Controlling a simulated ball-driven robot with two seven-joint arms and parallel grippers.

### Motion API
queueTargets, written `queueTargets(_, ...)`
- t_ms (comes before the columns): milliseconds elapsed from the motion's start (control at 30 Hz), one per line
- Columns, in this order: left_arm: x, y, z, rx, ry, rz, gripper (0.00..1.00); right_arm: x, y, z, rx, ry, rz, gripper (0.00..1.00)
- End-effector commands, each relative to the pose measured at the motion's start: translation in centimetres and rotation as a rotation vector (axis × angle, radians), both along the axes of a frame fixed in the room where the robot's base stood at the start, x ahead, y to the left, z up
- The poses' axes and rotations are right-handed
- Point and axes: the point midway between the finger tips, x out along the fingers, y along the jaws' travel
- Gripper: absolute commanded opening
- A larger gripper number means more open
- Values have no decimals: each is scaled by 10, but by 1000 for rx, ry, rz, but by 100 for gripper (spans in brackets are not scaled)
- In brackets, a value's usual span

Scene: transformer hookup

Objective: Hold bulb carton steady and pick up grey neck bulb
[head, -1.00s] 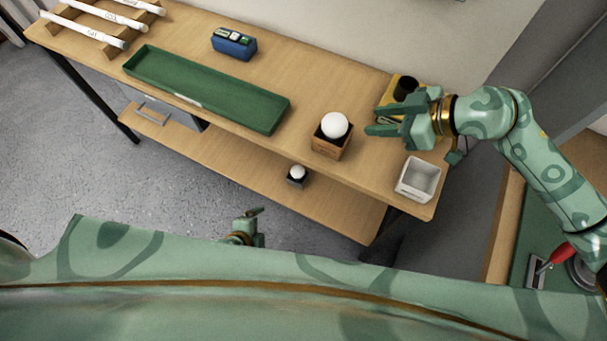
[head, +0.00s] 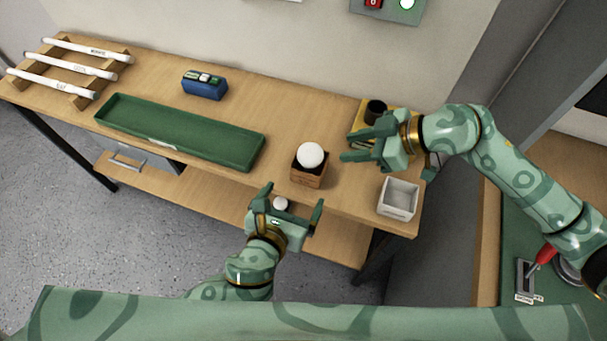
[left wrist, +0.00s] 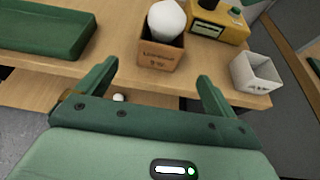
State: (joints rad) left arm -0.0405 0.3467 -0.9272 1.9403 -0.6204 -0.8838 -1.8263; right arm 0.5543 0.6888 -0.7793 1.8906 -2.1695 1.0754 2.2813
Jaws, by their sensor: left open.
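The bulb carton (head: 309,175) is a small brown open box near the bench's front edge, with a white round bulb (head: 311,155) standing up out of it. The bulb's neck is hidden. In the left wrist view, the lettered carton (left wrist: 158,58) and its bulb (left wrist: 167,20) lie ahead between the fingers. My left gripper (head: 292,196) is open and empty, in front of the bench edge, short of the carton. My right gripper (head: 354,146) is open, its fingers pointing left toward the carton, apart from it. Another white bulb (head: 281,203) sits low on the under-shelf, partly hidden by my left gripper.
A white open box (head: 398,198) stands at the bench's right front corner. A yellow device (head: 367,112) is behind my right gripper. A long green tray (head: 180,140) lies left of the carton, a blue device (head: 204,86) behind it, and labelled tubes (head: 70,65) on a rack far left.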

Motion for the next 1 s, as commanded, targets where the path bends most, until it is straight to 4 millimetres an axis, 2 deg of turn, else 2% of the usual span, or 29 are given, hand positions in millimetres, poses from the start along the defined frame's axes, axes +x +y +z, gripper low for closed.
queueTargets(200,48,-15,-20,-1,0,3,93,0,0,0,0,0,0,36)
queueTargets(500,97,-32,-42,-4,2,1,93,0,0,0,0,0,0,36)
queueTargets(700,109,-35,-47,-4,3,1,93,0,0,0,0,0,0,36)
queueTargets(967,110,-36,-48,-4,3,1,93,0,0,0,0,0,0,36)
queueTargets(1000,110,-36,-48,-4,3,1,84,0,0,0,0,0,0,36)
